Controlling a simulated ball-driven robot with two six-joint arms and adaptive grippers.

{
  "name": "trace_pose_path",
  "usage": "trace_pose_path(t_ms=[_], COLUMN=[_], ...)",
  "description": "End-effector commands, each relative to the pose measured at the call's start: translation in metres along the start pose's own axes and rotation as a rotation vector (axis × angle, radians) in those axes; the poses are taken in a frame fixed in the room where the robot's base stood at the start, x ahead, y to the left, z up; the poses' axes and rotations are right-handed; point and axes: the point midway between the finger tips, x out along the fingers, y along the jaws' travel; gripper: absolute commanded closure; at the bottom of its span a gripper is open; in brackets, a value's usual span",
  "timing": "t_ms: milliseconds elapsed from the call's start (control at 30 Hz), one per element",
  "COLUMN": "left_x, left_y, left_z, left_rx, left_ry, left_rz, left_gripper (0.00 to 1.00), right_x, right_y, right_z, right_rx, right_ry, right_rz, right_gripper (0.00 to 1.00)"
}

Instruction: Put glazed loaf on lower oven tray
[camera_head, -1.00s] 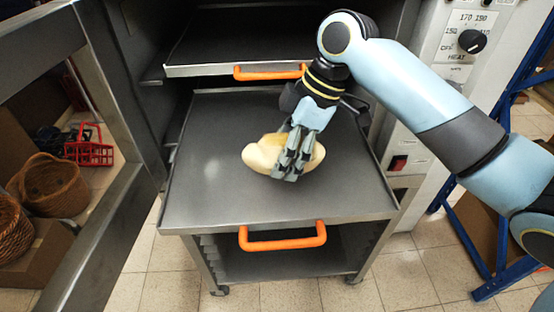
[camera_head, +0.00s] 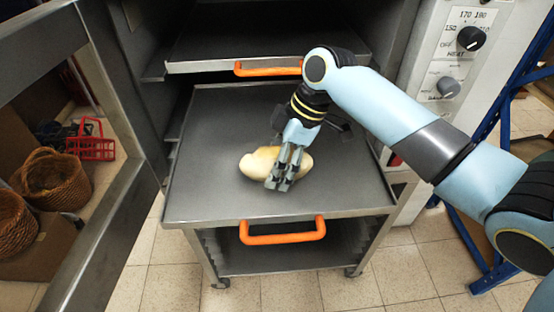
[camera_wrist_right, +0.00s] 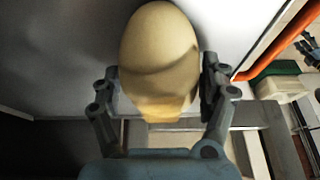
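The glazed loaf (camera_head: 258,164) is pale yellow and oblong, over the middle of the lower oven tray (camera_head: 215,200). That tray is dark grey, pulled out, with an orange handle at its front. My right gripper (camera_head: 278,184) comes down over the loaf, with its fingers in front of it. In the right wrist view the loaf (camera_wrist_right: 160,50) sits between the two fingers (camera_wrist_right: 162,92), which lie close against its sides. I cannot tell for sure whether its underside touches the tray. My left gripper is not in view.
An upper tray (camera_head: 210,66) with its own orange handle is in the oven above. The open oven door (camera_head: 105,225) stands at the left. The control panel (camera_head: 455,60) is at the right. The tray around the loaf is bare.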

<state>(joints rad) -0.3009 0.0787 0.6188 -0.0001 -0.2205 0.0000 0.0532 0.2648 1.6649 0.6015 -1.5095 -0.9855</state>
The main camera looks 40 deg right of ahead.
Motion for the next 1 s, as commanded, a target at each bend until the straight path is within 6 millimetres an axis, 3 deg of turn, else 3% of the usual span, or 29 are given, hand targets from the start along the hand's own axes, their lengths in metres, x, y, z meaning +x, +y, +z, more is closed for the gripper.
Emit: trace_pose_path(t_ms=[100,467,800,1000], left_x=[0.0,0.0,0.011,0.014], left_y=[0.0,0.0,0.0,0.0], left_z=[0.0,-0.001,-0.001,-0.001], left_rx=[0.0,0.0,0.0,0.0], left_ry=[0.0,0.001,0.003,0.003], left_rz=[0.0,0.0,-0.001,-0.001], left_gripper=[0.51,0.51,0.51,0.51], right_x=[0.0,-0.009,-0.08,-0.113], right_y=[0.0,0.001,0.002,0.001], right_z=[0.0,-0.001,0.0,0.0], right_rx=[0.0,-0.001,-0.005,-0.002], right_ry=[0.0,0.0,-0.003,-0.001], right_rz=[0.0,0.003,0.005,0.003], right_gripper=[0.08,0.08,0.08,0.08])
